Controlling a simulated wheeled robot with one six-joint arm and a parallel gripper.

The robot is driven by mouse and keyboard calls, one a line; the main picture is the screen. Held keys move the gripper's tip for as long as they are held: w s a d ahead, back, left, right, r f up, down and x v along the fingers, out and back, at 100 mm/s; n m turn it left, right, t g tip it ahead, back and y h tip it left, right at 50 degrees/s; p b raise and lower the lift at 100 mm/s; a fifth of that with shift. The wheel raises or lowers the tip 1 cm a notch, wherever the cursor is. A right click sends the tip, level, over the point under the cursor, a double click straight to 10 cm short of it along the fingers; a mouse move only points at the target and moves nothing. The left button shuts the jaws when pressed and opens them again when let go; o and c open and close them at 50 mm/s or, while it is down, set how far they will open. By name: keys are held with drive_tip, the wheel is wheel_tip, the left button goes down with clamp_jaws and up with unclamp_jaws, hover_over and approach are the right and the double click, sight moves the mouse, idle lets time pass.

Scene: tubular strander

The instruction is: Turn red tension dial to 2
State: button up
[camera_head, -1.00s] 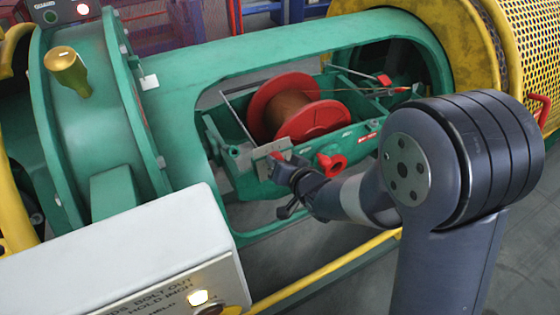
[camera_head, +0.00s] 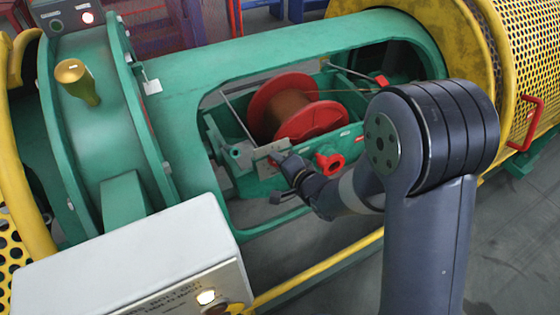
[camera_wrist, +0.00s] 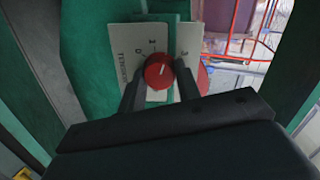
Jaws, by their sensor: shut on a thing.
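The red tension dial (camera_wrist: 158,72) is a round knob with a white pointer line, in the wrist view. It sits on a pale plate (camera_wrist: 126,62) with printed lettering and the marks 0, 1 and 3. The pointer line points up and slightly right, between the 1 and the 3; I cannot make out a 2. My gripper (camera_wrist: 160,82) is shut on the dial, one finger on each side. In the head view my gripper (camera_head: 286,163) is at the plate (camera_head: 268,154) on the green cradle's near corner, and hides most of the dial.
A red spool (camera_head: 300,108) sits in the green cradle behind the plate. A red ring-shaped part (camera_head: 329,163) is just right of my gripper. The green tube frame (camera_head: 185,150) surrounds the opening. A white control box (camera_head: 130,265) stands at the front left.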

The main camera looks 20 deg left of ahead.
idle(0.3)
drive_tip(key=o, duration=1)
drive_tip(key=shift+c, duration=0.2)
drive_tip(key=v, duration=1)
drive_tip(key=shift+s+d+p, duration=0.15)
drive_tip(key=shift+d+p, duration=0.15)
drive_tip(key=shift+d, duration=0.05)
drive_tip(key=x, duration=1)
drive_tip(key=shift+a+b, duration=0.35)
